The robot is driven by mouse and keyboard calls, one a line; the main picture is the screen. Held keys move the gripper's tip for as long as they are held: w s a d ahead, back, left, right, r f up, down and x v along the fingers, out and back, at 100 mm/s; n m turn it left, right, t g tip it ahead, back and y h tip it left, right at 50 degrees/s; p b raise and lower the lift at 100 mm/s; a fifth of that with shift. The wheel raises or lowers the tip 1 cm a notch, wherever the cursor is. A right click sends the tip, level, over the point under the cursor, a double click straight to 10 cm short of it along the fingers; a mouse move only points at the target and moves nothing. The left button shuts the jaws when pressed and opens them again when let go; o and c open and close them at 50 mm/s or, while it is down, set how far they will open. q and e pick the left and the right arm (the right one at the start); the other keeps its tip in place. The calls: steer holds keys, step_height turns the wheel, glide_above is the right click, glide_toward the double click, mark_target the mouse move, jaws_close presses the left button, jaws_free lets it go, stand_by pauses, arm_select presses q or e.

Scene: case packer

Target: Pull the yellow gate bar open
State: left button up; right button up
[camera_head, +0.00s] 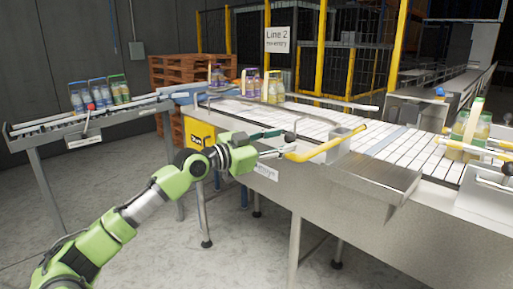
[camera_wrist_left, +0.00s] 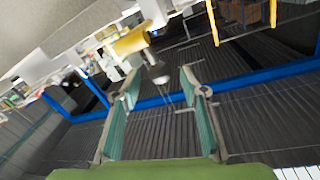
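The yellow gate bar (camera_head: 328,145) lies along the near edge of the conveyor in the head view, its rounded end pointing at my left gripper. In the left wrist view the yellow bar (camera_wrist_left: 131,41) shows just beyond the fingertips, left of centre, with a grey metal rod or knob beside it. My left gripper (camera_head: 294,141) is open, with one finger above and one below in the head view. The wrist view shows the same gripper (camera_wrist_left: 160,75) with its two teal pads well apart and nothing clasped. My right gripper is not in view.
A steel conveyor (camera_head: 345,185) runs beneath the bar. Bottle packs stand on the left infeed (camera_head: 98,92), at the conveyor's back (camera_head: 272,88) and at the right (camera_head: 468,133). Orange pallets (camera_head: 170,72) and yellow-posted fencing stand behind. The floor (camera_head: 150,240) around my arm is clear.

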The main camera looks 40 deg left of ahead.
arm_select(q)
steer(key=v, duration=0.8)
steer(key=shift+s, duration=0.15)
stand_by(0.5)
